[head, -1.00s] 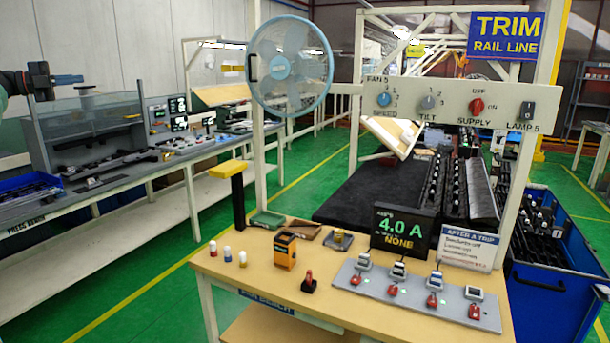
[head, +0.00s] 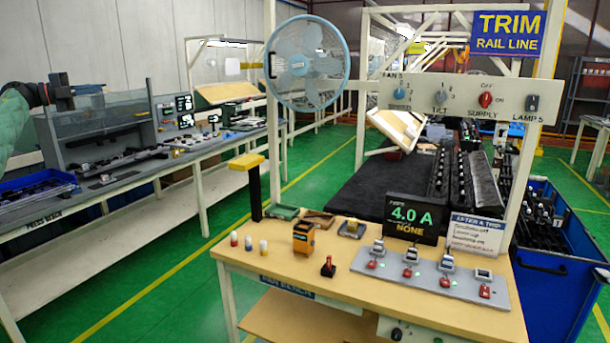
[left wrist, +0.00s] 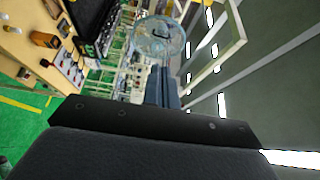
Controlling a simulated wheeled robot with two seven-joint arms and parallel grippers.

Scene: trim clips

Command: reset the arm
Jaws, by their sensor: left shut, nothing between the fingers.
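My left gripper (head: 60,80) is at the far left of the head view, raised beside the press bench, well away from the front bench. Its fingers are together with nothing between them. The closed fingers also show in the left wrist view (left wrist: 163,88), pointing away from the camera. My right gripper is in neither view. The task names no object other than the arm.
A wooden bench (head: 350,265) carries switches, small caps and a display (head: 412,214) reading 4.0 A. A control panel (head: 455,97) and blue fan (head: 306,62) stand above it. The press bench (head: 100,190) is left. Green floor between the benches is clear.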

